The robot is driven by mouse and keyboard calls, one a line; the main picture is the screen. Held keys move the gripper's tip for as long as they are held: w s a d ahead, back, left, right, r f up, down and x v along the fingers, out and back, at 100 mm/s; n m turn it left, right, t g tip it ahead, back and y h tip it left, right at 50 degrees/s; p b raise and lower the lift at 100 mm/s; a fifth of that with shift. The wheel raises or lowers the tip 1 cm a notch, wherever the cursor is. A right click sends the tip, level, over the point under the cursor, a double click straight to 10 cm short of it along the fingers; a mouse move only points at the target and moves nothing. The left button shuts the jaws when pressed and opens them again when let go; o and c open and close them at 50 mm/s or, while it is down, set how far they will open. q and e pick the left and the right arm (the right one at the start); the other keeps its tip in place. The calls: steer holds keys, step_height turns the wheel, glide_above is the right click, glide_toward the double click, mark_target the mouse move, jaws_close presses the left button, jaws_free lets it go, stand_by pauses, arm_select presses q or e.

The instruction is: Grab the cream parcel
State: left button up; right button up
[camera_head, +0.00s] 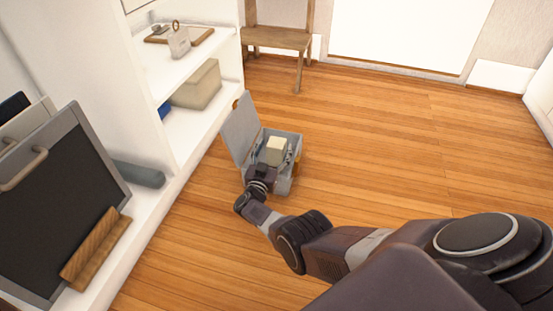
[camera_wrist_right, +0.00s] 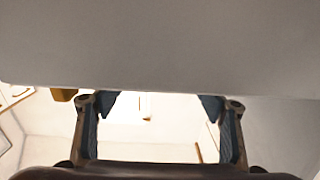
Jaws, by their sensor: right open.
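A small cream block (camera_head: 276,144), which looks like the cream parcel, shows at the open grey case (camera_head: 240,133) on the floor. My right arm reaches down to the case, and my right gripper (camera_head: 274,157) is at its opening, close to the cream block. I cannot tell whether they touch. In the right wrist view my gripper (camera_wrist_right: 160,104) has its two fingers spread wide. A large plain grey surface (camera_wrist_right: 160,45) fills the top of that view, very near the fingertips; I cannot tell what it is. My left gripper is not in view.
A white shelf unit (camera_head: 210,122) stands left of the case and holds a larger beige box (camera_head: 197,86). A wooden chair (camera_head: 277,38) stands behind. The wooden floor (camera_head: 400,130) is clear to the right.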

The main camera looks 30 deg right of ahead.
steer(key=shift+f+b+x, duration=0.25)
steer(key=shift+b+x, duration=0.4)
steer(key=shift+x, duration=0.55)
steer(key=shift+w+d+r, duration=0.15)
steer(key=shift+d, duration=0.1)
steer(key=shift+c, duration=0.6)
steer(key=c, duration=1.5)
jaws_close()
steer(key=shift+r, duration=0.2)
